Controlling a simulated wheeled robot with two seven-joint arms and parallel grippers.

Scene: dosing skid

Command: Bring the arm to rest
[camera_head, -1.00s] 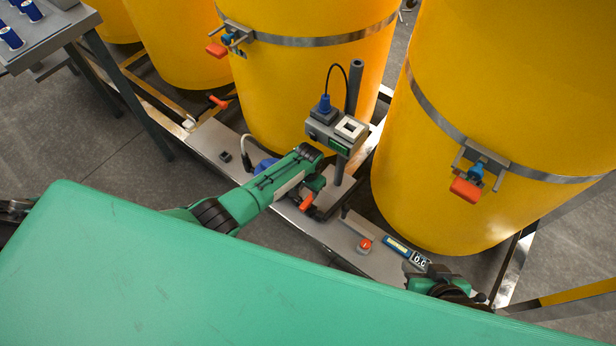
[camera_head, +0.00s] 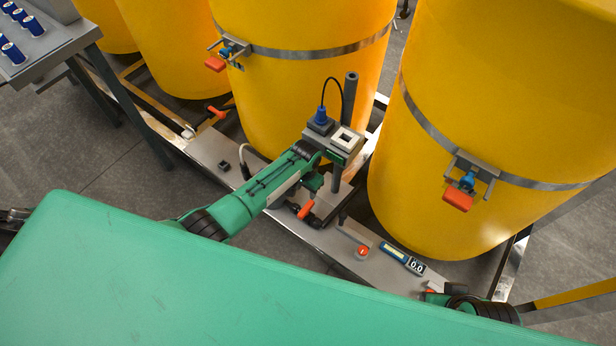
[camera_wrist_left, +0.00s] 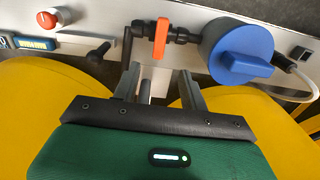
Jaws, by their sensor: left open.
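My left arm (camera_head: 255,195) reaches in from the left over the skid's grey plate, its far end at the post with the grey box. The left gripper is mostly hidden in the head view. In the left wrist view, the left gripper (camera_wrist_left: 160,76) has its two fingers apart with nothing held between them. Beyond the fingers are the orange-handled valve (camera_wrist_left: 162,38) and a blue round pump-like part (camera_wrist_left: 236,52). Part of my right arm (camera_head: 480,308) shows at the lower right; its gripper does not show.
The grey box (camera_head: 333,142) with a blue plug stands on a post close to the left arm's end. Large yellow tanks (camera_head: 300,90) with steel bands stand behind. A red button (camera_head: 362,252) and a small display (camera_head: 416,267) sit on the plate. A side table (camera_head: 45,47) holds blue-labelled items.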

